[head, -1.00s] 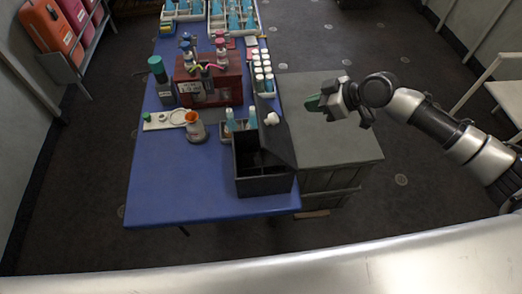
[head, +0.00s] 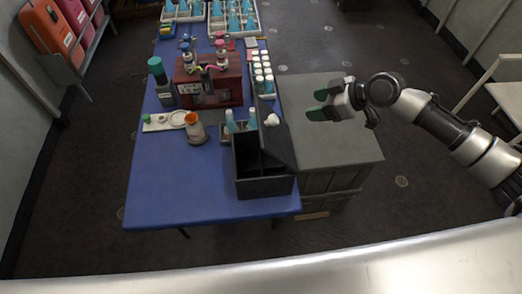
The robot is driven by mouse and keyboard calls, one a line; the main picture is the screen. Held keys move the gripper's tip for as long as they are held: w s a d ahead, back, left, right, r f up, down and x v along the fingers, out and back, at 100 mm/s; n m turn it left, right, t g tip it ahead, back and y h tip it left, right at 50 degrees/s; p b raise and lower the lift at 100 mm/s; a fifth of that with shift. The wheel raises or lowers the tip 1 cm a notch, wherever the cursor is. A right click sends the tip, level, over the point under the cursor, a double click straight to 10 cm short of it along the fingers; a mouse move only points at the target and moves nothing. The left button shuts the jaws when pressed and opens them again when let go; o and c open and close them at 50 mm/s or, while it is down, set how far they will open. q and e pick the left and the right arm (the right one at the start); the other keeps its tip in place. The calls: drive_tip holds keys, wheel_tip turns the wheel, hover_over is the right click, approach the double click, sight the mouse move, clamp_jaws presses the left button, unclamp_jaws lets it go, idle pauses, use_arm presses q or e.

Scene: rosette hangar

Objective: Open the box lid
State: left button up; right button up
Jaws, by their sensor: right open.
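The black box (head: 264,186) stands at the near right corner of the blue table. Its dark lid (head: 279,143) is swung up and leans out to the right, so the box's dark inside shows from above. A white knob (head: 272,120) sits at the lid's upper end. My right gripper (head: 314,104) is to the right of the lid, apart from it, above the grey cabinet. Its green-padded fingers are spread and empty, pointing left. My left gripper is not in view.
The blue table (head: 170,200) has a clear near left part. A grey cabinet (head: 335,140) adjoins its right side. Bottles with blue tops (head: 231,121) stand just behind the box. An orange-topped jar (head: 195,128), a red rack (head: 215,90) and white-capped vials (head: 263,72) stand farther back.

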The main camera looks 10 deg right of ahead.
drive_tip(key=shift+r, duration=0.15)
idle(0.3)
wheel_tip(320, 180, up, 8)
drive_tip(key=p, duration=0.6)
drive_tip(key=shift+f, duration=0.2)
idle(0.4)
